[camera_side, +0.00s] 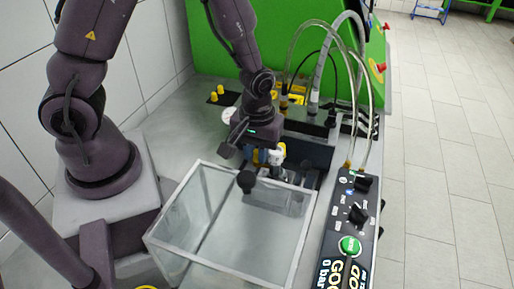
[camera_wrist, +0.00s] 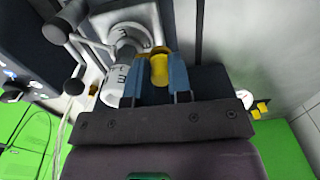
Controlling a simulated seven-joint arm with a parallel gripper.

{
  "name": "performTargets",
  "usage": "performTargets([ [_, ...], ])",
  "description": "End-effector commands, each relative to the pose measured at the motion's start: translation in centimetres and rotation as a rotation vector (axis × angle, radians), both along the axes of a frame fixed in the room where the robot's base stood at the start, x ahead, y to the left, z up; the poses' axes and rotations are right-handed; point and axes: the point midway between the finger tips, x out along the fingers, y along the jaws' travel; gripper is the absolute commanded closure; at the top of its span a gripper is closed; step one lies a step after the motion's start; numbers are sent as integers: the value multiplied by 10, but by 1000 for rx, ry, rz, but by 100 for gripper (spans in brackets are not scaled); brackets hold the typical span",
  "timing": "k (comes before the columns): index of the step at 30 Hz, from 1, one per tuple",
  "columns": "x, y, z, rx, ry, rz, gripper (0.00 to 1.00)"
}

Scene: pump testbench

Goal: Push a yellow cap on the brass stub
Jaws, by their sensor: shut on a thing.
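My gripper (camera_wrist: 156,62) is shut on a yellow cap (camera_wrist: 159,70), which sits between its two blue fingers in the wrist view. In the side view my gripper (camera_side: 259,156) points down at the pump testbench, just behind the clear box. A grey and white round fitting with printed marks (camera_wrist: 116,84) stands close beside the left finger. A grey flanged part (camera_wrist: 128,34) lies just beyond the fingertips, with a small yellowish patch near the cap. I cannot clearly make out the brass stub; the fingers and cap may hide it.
A clear open-topped box (camera_side: 225,235) stands in front of my gripper. A control panel (camera_side: 350,215) with a green button and hoses is to its right. Spare yellow caps (camera_side: 214,97) sit at the back left. Black-knobbed handles (camera_wrist: 72,86) stand near the fitting.

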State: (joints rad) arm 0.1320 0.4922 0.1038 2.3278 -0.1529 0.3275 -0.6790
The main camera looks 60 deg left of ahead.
Motion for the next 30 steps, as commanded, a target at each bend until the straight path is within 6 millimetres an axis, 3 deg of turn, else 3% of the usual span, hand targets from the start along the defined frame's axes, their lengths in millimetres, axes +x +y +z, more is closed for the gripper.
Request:
performTargets([
  [29, 0, 0, -6, 0, -1, 0, 100],
  [30, 0, 0, -6, 0, -1, 0, 76],
])
